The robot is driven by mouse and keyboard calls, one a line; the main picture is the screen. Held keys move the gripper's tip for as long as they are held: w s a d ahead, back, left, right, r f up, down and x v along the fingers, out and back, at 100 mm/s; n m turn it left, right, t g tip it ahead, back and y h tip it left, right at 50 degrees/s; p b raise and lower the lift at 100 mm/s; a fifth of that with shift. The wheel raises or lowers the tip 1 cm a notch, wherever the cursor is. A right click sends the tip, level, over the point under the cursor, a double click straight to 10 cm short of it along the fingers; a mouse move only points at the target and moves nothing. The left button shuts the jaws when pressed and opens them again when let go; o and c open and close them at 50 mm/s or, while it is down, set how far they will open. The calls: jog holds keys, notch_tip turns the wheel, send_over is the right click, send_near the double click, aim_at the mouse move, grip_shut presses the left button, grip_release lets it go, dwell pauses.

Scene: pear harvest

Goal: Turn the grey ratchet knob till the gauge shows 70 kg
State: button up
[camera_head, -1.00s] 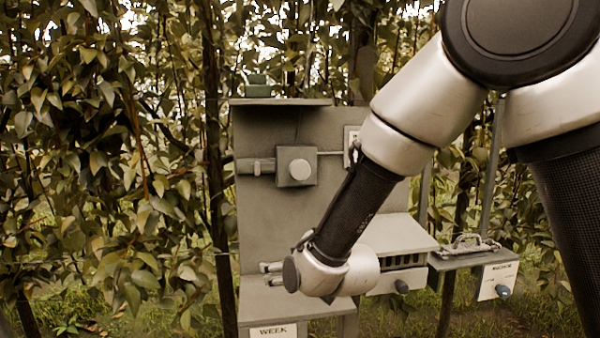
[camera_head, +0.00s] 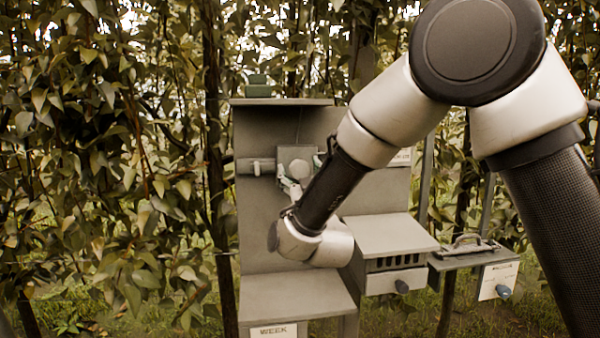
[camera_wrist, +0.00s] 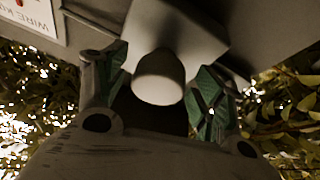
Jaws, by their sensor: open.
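The grey ratchet knob (camera_head: 299,170) sits on a square grey box (camera_head: 288,155) on the upright grey panel. In the wrist view the knob (camera_wrist: 159,77) shows as a pale round stub pointing toward the camera. My gripper (camera_head: 300,178) is open just in front of and below the knob. In the wrist view its two green-padded fingers (camera_wrist: 158,90) stand one on each side of the knob, with gaps on both sides. A sign reading "WIRE K..." (camera_wrist: 35,15) is at the upper left in the wrist view; in the head view my arm partly covers that area. I cannot make out a gauge reading.
A grey shelf (camera_head: 295,300) with a "WEEK" label juts out below. A slotted box (camera_head: 390,240) and a box with a handle (camera_head: 465,252) stand to the right. A green object (camera_head: 258,86) is on the panel's top ledge. Leafy branches surround the panel.

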jog(key=shift+w+a+r, duration=0.1)
jog(key=shift+w, duration=0.2)
jog(key=c, duration=1)
